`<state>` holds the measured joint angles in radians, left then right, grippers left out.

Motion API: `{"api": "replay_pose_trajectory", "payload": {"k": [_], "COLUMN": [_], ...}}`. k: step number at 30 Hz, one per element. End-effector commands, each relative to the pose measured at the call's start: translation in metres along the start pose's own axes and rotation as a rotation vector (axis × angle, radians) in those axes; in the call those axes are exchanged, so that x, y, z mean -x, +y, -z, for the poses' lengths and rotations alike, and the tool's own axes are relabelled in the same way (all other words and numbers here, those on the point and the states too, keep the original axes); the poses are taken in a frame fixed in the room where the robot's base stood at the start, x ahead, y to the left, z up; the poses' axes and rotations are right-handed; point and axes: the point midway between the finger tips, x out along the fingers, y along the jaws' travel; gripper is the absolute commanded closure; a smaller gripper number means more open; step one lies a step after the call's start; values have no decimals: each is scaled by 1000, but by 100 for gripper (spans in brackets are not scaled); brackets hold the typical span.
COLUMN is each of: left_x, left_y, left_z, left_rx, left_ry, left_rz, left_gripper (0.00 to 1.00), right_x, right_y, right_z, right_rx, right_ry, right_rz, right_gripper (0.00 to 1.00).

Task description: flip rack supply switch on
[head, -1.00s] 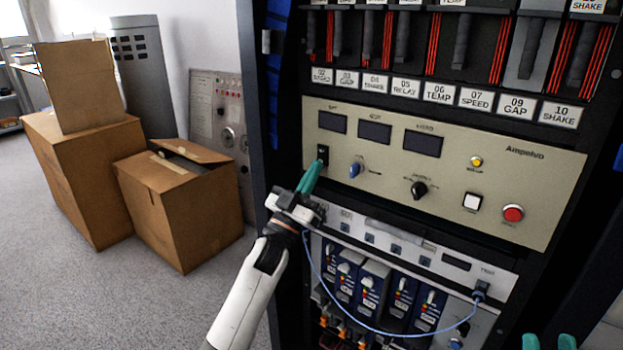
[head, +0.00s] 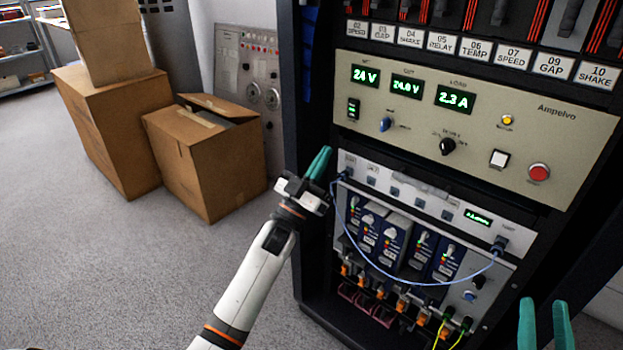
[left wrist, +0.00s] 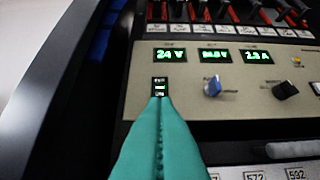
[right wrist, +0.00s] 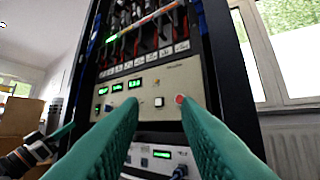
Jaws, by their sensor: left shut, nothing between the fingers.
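The rack supply is a beige panel (head: 470,130) marked Ampelvo, and its displays are lit green, reading 24 V, about 24.0 V and 2.3 A. My right gripper (head: 544,310) is open and empty at the lower right, in front of the rack.
Below the supply is a white panel (head: 425,197) with a blue cable (head: 415,283) looped across it. Blue modules (head: 420,250) with small lit lights sit under that. Cardboard boxes (head: 215,165) stand on the floor at the left. A blue knob (head: 386,124) is right of the switch.

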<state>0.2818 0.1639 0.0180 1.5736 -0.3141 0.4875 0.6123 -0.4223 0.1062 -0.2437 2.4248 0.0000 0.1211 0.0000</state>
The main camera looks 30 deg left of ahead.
Motion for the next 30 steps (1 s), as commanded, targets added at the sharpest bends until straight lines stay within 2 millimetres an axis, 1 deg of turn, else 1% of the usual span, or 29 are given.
{"api": "replay_pose_trajectory", "payload": {"k": [1,3,6,9,13,27,29,30], "left_x": [10,22,35,43,47,47,50,53], "left_y": [0,0,0,0,0,0,-4,-10], "left_z": [2,4,7,8,9,9,8,6], "left_rx": [1,1,1,1,0,0,-2,-4], "left_ry": [4,3,2,0,-1,0,4,10], "left_rz": [-2,-2,-1,0,-1,0,-1,-1], "left_gripper": [100,100,100,100,100,100,100,100], "right_x": [0,0,0,1,1,1,1,1], "right_y": [0,-1,-2,-2,-2,-2,-2,-2], "right_z": [2,6,11,15,16,16,16,16], "right_rx": [1,2,4,5,5,5,5,5], "right_ry": [22,52,83,102,111,112,112,112], "right_rz": [1,2,4,5,5,5,5,5], "right_gripper": [70,70,70,70,70,70,70,70]}}
